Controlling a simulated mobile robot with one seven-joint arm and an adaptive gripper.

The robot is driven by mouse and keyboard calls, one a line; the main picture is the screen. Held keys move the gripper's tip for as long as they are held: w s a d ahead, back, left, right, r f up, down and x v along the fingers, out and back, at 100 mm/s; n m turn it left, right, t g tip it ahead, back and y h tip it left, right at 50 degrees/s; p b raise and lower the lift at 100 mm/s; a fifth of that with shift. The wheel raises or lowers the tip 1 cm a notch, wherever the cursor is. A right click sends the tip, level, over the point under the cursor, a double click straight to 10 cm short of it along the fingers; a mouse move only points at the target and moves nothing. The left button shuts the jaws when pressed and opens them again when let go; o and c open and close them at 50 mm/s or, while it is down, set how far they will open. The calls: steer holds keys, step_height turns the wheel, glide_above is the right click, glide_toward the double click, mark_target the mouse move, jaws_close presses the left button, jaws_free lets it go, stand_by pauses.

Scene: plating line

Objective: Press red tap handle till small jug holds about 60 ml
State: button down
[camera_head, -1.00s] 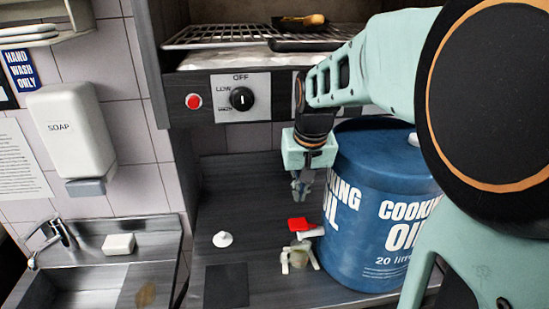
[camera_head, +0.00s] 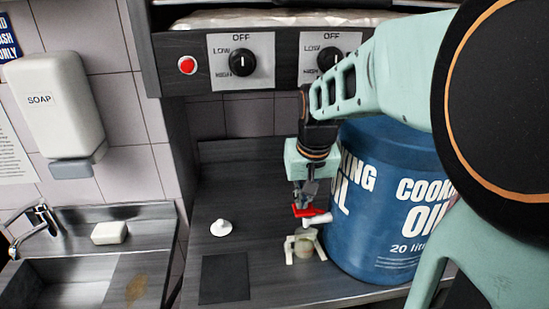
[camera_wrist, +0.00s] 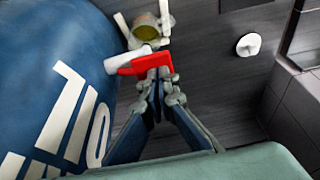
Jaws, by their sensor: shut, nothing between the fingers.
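The blue cooking oil drum (camera_head: 385,165) stands on the dark counter, with a white tap (camera_head: 318,219) and red tap handle (camera_head: 302,210) low on its left side. My gripper (camera_head: 300,205) is shut and empty, pointing down with its tips at the red handle. In the wrist view the closed fingertips (camera_wrist: 160,76) overlap the red handle (camera_wrist: 140,64) and look to be touching it. The small jug (camera_head: 303,248) sits beneath the tap in a pale pronged holder (camera_head: 290,256). In the wrist view the jug (camera_wrist: 147,32) shows yellowish inside; its level cannot be read.
A small white knobbed piece (camera_head: 221,228) and a dark square mat (camera_head: 224,278) lie left of the jug. A control panel (camera_head: 285,60) with a red button overhangs the counter. A sink (camera_head: 70,265) and soap dispenser (camera_head: 55,110) are at left.

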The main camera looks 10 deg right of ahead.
steer(key=shift+a+f+b, duration=0.55)
steer(key=shift+f+b, duration=0.25)
steer(key=shift+b, duration=0.05)
steer(key=shift+r, duration=0.15)
stand_by(0.6)
steer(key=shift+r+p, duration=0.7)
